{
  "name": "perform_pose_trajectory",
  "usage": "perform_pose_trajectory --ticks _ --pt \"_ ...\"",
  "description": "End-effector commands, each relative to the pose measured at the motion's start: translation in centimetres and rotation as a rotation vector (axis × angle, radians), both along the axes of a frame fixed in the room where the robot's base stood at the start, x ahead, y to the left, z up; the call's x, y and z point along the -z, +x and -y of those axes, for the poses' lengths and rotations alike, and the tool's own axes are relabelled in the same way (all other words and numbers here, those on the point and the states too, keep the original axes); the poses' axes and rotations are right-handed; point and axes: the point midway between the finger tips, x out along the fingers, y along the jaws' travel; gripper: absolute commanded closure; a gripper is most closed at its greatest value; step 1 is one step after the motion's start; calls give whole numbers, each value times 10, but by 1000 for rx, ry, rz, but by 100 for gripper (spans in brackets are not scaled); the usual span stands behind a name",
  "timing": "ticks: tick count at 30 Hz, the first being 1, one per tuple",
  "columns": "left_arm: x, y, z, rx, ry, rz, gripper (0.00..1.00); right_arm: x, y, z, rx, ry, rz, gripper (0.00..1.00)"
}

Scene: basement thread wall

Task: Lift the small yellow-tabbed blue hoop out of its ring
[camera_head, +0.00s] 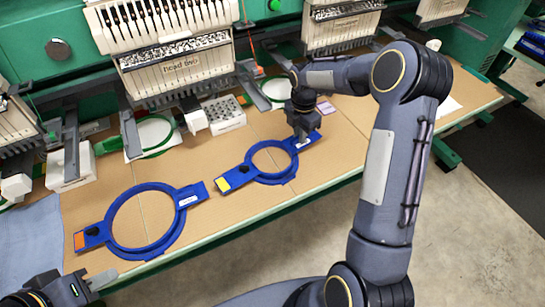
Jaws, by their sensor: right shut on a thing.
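The small blue hoop (239,178) with a yellow tab (222,185) at its left end lies at the middle of the tan table. Its round opening shows the table through it. I cannot tell its inner hoop from its outer ring, or whether any part is raised. My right gripper (302,137) points down at the hoop's right end and is shut on it there; the fingertips are mostly hidden. My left gripper (98,281) is at the bottom left corner, partly cut off, away from the small hoop. Its finger gap is not clear.
A larger blue hoop (110,225) with an orange tab lies left of the small one. Embroidery machine heads (180,70) and grey arms overhang the back. A white perforated block (224,112) and a blue-grey cloth (35,235) rest on the table (215,225). Its green-edged front is clear.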

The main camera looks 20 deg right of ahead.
Motion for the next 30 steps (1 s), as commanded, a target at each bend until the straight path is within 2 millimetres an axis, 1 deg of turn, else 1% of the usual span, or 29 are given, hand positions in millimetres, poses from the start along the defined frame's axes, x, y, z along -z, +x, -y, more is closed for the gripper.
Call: perform_pose_trajectory --ticks 24,30 --pt "-21 0 0 0 0 0 67 -26 0 0 0 0 1 100" --pt "-23 0 0 0 0 0 67 -29 0 0 0 0 1 100"
